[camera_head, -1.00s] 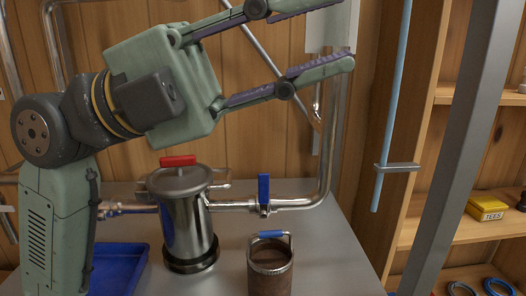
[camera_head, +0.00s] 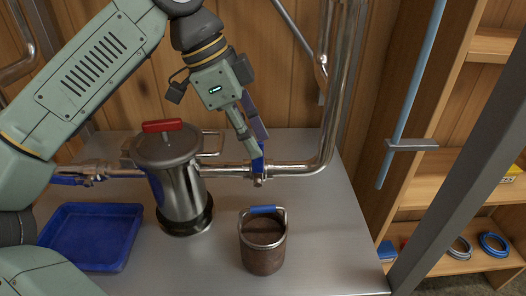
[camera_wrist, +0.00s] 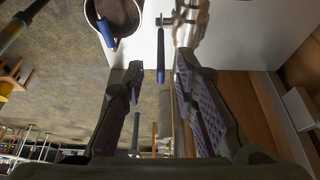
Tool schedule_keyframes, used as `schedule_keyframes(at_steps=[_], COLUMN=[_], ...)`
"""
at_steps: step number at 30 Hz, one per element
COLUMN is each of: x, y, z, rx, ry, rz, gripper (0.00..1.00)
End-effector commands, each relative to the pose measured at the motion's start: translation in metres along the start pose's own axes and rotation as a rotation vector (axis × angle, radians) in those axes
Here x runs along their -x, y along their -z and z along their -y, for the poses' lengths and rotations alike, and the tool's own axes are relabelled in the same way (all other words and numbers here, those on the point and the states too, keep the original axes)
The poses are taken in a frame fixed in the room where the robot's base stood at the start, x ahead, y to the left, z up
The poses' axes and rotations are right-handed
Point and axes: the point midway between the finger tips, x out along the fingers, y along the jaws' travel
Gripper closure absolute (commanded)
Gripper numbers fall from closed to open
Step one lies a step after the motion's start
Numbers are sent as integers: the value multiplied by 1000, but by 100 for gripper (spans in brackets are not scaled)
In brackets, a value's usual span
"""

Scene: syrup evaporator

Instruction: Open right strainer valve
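The right valve's blue handle (camera_head: 259,164) is on the pipe to the right of the metal strainer pot (camera_head: 180,190). My gripper (camera_head: 257,148) is at this handle and partly hides it in the head view. In the wrist view the blue handle (camera_wrist: 160,58) stands between the two fingertips of my open gripper (camera_wrist: 158,66), with a gap on both sides. The pot has a lid with a red handle (camera_head: 162,126).
A strainer basket (camera_head: 263,250) with a blue grip stands on the grey table in front of the valve. A blue tray (camera_head: 42,240) lies at left. Another blue valve handle (camera_head: 66,181) lies along the left pipe. A grey post (camera_head: 465,160) stands at right.

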Motion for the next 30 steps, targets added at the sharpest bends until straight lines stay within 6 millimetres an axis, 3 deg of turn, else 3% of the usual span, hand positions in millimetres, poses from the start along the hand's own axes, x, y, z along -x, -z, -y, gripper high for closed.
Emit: schedule_keyframes(at_steps=[6, 10, 20, 30], x=[-35, -46, -52, -51], y=[1, 1, 1, 1], z=[0, 0, 0, 0], rx=[-2, -2, -2, -2], ry=[-1, 0, 2, 2], rz=[-3, -2, -2, -2], gripper=[73, 73, 73, 95])
